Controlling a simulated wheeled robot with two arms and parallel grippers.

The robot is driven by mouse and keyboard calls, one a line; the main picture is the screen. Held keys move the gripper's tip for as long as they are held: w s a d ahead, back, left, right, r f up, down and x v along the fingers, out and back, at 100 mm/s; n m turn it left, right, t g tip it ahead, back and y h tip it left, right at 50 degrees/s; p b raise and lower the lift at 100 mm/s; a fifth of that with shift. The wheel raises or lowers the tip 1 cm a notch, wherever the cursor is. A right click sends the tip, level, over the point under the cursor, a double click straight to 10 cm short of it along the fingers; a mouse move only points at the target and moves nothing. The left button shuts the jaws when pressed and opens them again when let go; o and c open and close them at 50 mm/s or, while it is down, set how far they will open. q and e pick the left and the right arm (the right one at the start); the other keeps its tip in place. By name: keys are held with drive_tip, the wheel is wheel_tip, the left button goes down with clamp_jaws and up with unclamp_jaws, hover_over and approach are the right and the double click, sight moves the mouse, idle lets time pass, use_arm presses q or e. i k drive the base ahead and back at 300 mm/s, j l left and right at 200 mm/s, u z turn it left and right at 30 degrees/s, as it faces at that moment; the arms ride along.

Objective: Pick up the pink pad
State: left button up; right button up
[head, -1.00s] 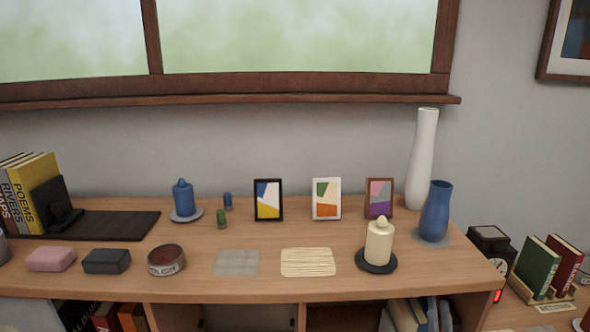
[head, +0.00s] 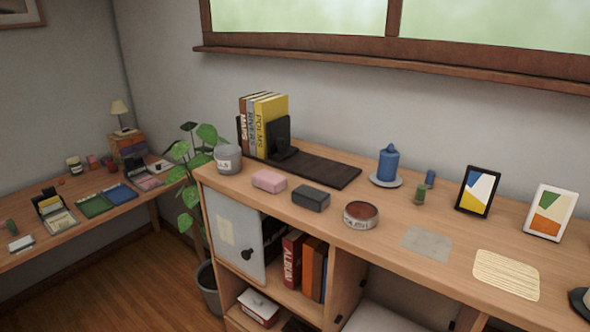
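The pink pad (head: 269,181) is a small rounded block lying flat on the wooden shelf top (head: 385,254), near its front left part. A dark grey pad (head: 311,198) of similar shape lies just to its right, with a small gap. A grey labelled tin (head: 228,159) stands to its left. Neither of my grippers shows in the head view.
Behind the pads are upright books (head: 265,125) with a black bookend and a dark mat (head: 325,169). A round polish tin (head: 361,214) stands to the right. A potted plant (head: 188,195) is left of the shelf, and another desk (head: 70,245) stands further left.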

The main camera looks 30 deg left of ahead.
sight(267, 179)
drive_tip(key=u, duration=1.15)
